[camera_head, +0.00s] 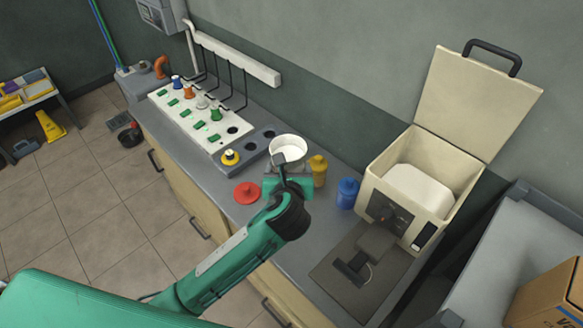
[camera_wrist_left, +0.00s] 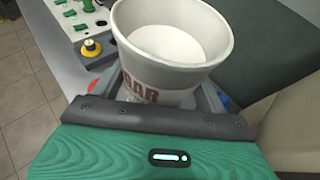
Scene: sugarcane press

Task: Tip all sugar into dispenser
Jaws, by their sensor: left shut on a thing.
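A white sugar tub (camera_head: 288,146) stands upright in my left gripper (camera_head: 287,172) above the grey counter, left of the dispenser. In the left wrist view the tub (camera_wrist_left: 160,75) shows red-brown letters ending in "AR" and white sugar inside. My left gripper is shut on its side; its fingertips are mostly hidden. The cream dispenser (camera_head: 447,214) stands on the counter at the right with its lid (camera_head: 480,95) open. A white mass fills part of its inside. My right gripper is not in view.
Blue (camera_head: 347,194) and yellow (camera_head: 318,170) containers stand between tub and dispenser. A red lid-like disc (camera_head: 247,192) lies on the counter left of my gripper. A white panel with coloured bottles (camera_head: 203,118) is at the back left. A cardboard box (camera_head: 548,298) is at the lower right.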

